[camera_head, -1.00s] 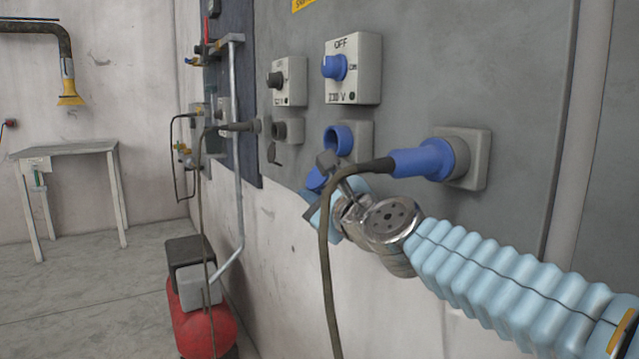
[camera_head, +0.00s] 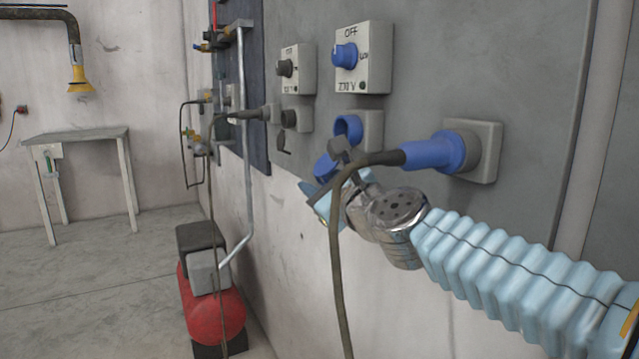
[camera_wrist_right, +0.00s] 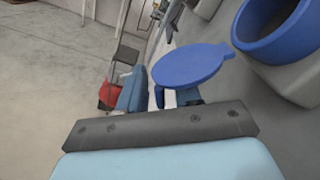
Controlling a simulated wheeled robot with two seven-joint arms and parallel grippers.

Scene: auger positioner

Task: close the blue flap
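The blue flap (camera_head: 324,167) hangs open below its round blue socket (camera_head: 348,129) on the grey wall panel. The right wrist view shows the flap (camera_wrist_right: 190,65) as a flat blue disc with a small tab, apart from the socket's open ring (camera_wrist_right: 275,32). My right gripper (camera_head: 328,178) is at the flap, just below the socket, partly hidden by a dark cable. In the wrist view its dark grey bar lies just below the flap in the picture; I cannot tell whether they touch. Its finger opening is not clear. My left gripper is out of view.
A blue plug (camera_head: 435,153) sits in a socket to the right, and its dark cable (camera_head: 337,260) hangs across my right gripper. A switch box with a blue knob (camera_head: 345,56) is above. A red compressor (camera_head: 212,305) stands on the floor at left.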

